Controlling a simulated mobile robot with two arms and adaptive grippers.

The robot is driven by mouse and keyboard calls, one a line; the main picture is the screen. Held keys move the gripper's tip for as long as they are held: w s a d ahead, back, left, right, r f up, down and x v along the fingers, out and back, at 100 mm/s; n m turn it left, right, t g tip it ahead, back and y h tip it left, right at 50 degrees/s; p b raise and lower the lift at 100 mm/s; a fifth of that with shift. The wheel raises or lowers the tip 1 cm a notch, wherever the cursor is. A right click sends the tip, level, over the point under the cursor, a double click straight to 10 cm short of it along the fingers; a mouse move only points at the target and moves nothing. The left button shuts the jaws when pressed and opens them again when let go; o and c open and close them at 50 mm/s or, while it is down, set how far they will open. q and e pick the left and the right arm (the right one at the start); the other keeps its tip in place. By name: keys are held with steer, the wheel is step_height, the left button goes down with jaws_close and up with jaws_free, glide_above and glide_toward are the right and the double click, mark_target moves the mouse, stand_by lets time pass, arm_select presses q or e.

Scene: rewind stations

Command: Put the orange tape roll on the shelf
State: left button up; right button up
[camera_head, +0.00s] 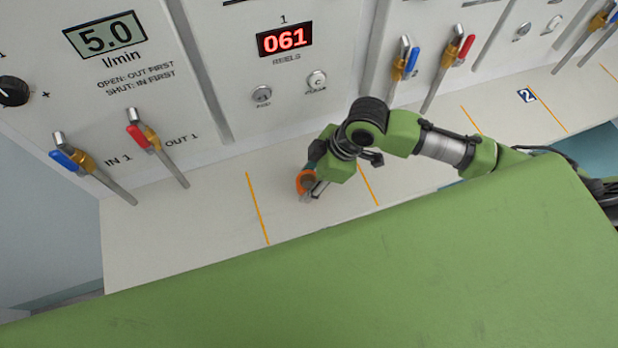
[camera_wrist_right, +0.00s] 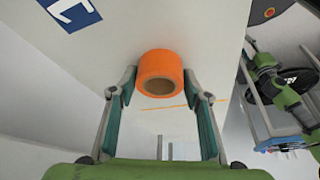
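The orange tape roll (camera_head: 302,183) is at the tips of my right gripper (camera_head: 309,190), over the white ledge in the head view. In the right wrist view the roll (camera_wrist_right: 160,66) sits between the fingertips of the right gripper (camera_wrist_right: 160,84), with one finger touching each side and its hole facing the camera. I cannot tell whether the roll touches the ledge. No shelf other than this white ledge (camera_head: 200,225) can be made out. My left gripper is not in view.
Orange lines (camera_head: 257,208) divide the ledge, which is clear left of my gripper. Behind it stands a panel with blue-handled (camera_head: 63,159) and red-handled (camera_head: 137,136) valves and a red display (camera_head: 285,39). A black reel (camera_wrist_right: 293,76) shows at right in the wrist view.

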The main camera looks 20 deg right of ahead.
steer(key=shift+o, duration=0.6)
steer(key=shift+r, duration=0.15)
steer(key=v, duration=1.2)
steer(key=shift+b, duration=0.3)
steer(key=shift+s, duration=0.1)
